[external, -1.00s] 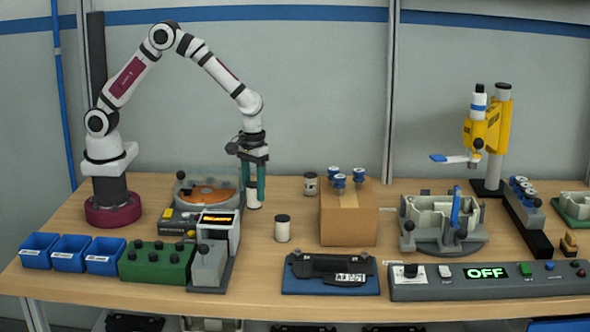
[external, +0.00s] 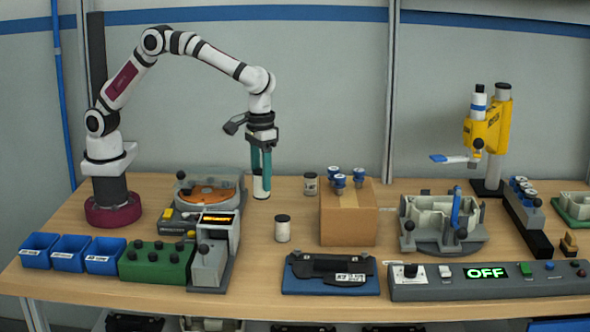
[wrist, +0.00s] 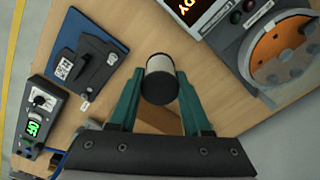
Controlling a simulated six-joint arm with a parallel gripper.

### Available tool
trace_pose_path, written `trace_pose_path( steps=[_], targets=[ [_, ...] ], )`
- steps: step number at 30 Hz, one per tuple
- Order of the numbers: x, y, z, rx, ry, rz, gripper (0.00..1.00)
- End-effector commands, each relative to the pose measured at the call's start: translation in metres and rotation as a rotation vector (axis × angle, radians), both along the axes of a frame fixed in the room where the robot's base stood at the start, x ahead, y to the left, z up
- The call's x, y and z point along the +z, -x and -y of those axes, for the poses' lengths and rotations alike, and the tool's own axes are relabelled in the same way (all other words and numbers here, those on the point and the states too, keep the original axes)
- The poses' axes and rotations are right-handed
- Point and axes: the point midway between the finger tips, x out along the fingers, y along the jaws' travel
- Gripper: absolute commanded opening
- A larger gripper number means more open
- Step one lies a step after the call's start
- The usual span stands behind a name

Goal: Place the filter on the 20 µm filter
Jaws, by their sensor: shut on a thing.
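My gripper (external: 261,172) has teal fingers and is shut on a small white cylindrical filter (external: 261,186) with a dark end. In the wrist view the filter (wrist: 160,68) sits upright between the fingertips (wrist: 158,88). A similar white canister with a dark lid (external: 282,230) stands in front. Another canister (external: 310,185) stands farther back, left of the cardboard box. Their labels are too small to read, so I cannot tell which is 20 µm.
The orange disc machine (external: 207,192) and a grey display unit (external: 214,245) stand to the left. A blue plate fixture (external: 331,274) lies at the front. Bare table surrounds the front canister.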

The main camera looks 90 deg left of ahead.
Motion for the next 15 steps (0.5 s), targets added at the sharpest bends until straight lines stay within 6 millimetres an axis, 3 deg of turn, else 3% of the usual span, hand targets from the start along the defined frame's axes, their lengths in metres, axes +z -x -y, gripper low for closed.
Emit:
trace_pose_path(
  steps=[3, 6, 9, 15],
  targets=[
    [-0.023, -0.024, -0.028, 0.004, 0.0, -0.003, 0.0],
    [-0.035, -0.038, -0.043, 0.004, 0.001, -0.001, 0.0],
    [-0.043, -0.044, -0.05, 0.001, 0.001, -0.001, 0.0],
    [-0.079, -0.045, -0.052, 0.002, 0.0, 0.0, 0.0]
  ],
)
